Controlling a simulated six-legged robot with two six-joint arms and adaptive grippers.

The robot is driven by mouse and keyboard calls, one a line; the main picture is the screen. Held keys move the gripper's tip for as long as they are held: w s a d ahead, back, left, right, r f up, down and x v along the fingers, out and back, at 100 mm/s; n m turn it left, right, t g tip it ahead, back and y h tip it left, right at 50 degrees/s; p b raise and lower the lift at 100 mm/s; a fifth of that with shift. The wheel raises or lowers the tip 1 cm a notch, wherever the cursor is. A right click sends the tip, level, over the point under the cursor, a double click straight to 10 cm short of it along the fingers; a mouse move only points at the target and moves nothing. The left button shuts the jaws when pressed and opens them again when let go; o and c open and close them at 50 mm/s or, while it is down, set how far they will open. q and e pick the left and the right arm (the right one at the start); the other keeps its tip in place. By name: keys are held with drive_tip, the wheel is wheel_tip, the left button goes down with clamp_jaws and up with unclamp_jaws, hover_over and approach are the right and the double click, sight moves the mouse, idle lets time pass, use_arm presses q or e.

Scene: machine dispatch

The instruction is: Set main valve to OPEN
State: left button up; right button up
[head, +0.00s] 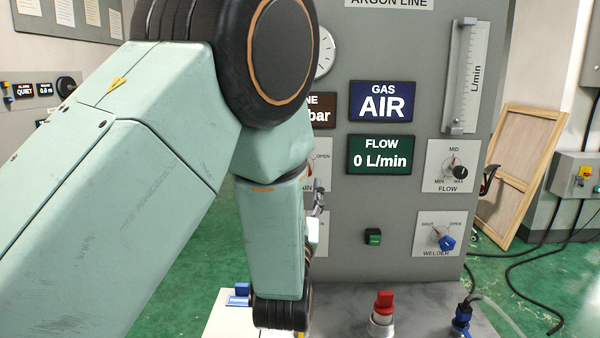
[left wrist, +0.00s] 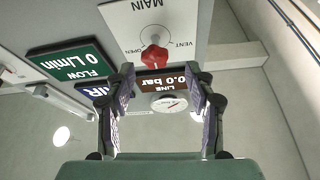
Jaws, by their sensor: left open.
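The main valve is a red knob (left wrist: 153,57) on a white plate marked MAIN (left wrist: 150,22), which appears upside down in the left wrist view. The plate carries a VENT and an OPEN mark; I cannot tell for sure which one the knob points to. I see no clear contact. My right gripper is in neither view.
Displays read GAS AIR (head: 381,101) and FLOW 0 L/min (head: 381,155); the LINE display (left wrist: 168,83) reads 0.0 bar. A FLOW knob (head: 460,172) and blue WELDER knob (head: 447,243) sit right on the panel. A red-handled fitting (head: 384,303) stands on the ledge below.

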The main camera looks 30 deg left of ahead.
use_arm(q)
drive_tip(key=x, duration=0.2)
drive_tip(key=d+x, duration=0.1)
drive_tip(key=x, duration=0.1)
drive_tip(key=shift+w+a+r, duration=0.1)
drive_tip(key=shift+w+a, duration=0.05)
drive_tip(key=shift+w, duration=0.45)
drive_tip(key=shift+a+r, duration=0.1)
drive_tip(key=shift+a, duration=0.35)
drive_tip(key=shift+w+d, duration=0.2)
drive_tip(key=shift+d, duration=0.1)
drive_tip(key=c, duration=0.4)
drive_tip(key=shift+s+a, duration=0.15)
drive_tip(key=shift+a, duration=0.1)
drive_tip(key=c, duration=0.4)
drive_tip(key=shift+d, duration=0.1)
clamp_jaws()
